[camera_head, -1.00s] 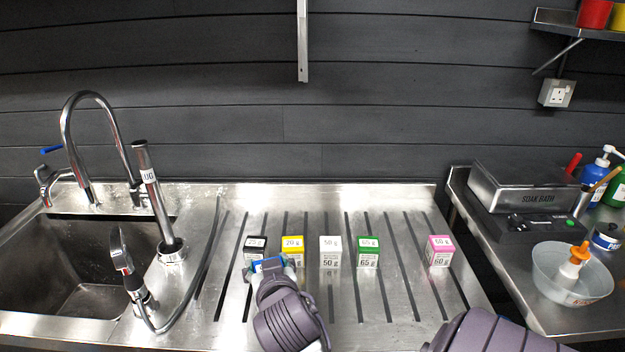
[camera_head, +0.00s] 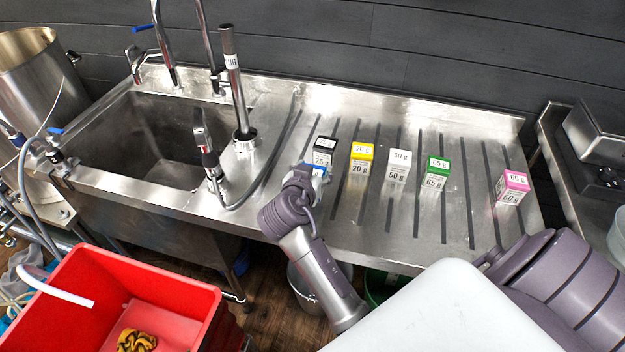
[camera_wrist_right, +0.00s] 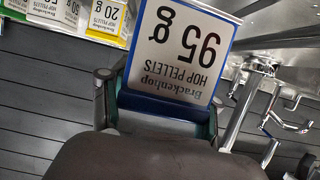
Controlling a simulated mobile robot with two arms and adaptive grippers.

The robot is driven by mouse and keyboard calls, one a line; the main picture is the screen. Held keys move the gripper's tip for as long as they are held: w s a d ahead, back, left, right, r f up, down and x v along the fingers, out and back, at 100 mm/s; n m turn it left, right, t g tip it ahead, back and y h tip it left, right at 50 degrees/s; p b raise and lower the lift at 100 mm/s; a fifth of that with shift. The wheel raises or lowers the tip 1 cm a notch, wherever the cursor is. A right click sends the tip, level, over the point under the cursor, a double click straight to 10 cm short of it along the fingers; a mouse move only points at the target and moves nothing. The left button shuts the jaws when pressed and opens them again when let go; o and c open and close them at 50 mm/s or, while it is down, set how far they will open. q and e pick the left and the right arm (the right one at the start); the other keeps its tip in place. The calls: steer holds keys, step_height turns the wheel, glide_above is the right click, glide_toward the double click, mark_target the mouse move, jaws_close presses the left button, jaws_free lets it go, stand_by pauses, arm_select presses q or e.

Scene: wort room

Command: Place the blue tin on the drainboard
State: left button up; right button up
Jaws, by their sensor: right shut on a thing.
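The blue tin (camera_head: 319,171) is mostly hidden by my right gripper (camera_head: 306,176) in the head view. A strip of its blue top shows just in front of the black tin (camera_head: 324,150). In the right wrist view the blue tin (camera_wrist_right: 180,45) has a white label reading 95 g and blue edges. My right gripper's fingers (camera_wrist_right: 157,105) are shut on its two sides. The tin is over the left part of the ribbed steel drainboard (camera_head: 400,222). I cannot tell whether its base touches the surface. My left gripper is not in view.
Yellow (camera_head: 361,157), white (camera_head: 397,165), green (camera_head: 435,172) and pink (camera_head: 511,188) tins stand to the right in a row. The drainboard in front of them is clear. The sink (camera_head: 160,135) and a spray tap (camera_head: 205,150) are at left. A red crate (camera_head: 60,290) stands below.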

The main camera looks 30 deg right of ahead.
steer(key=shift+w+a+f, duration=0.1)
steer(key=shift+w+f, duration=0.05)
steer(key=shift+f, duration=0.05)
step_height(320, 180, down, 4)
steer(key=shift+r+p, duration=0.1)
steer(key=shift+p, duration=0.2)
steer(key=shift+f, duration=0.25)
steer(key=o, duration=1.3)
steer(key=shift+r, duration=0.1)
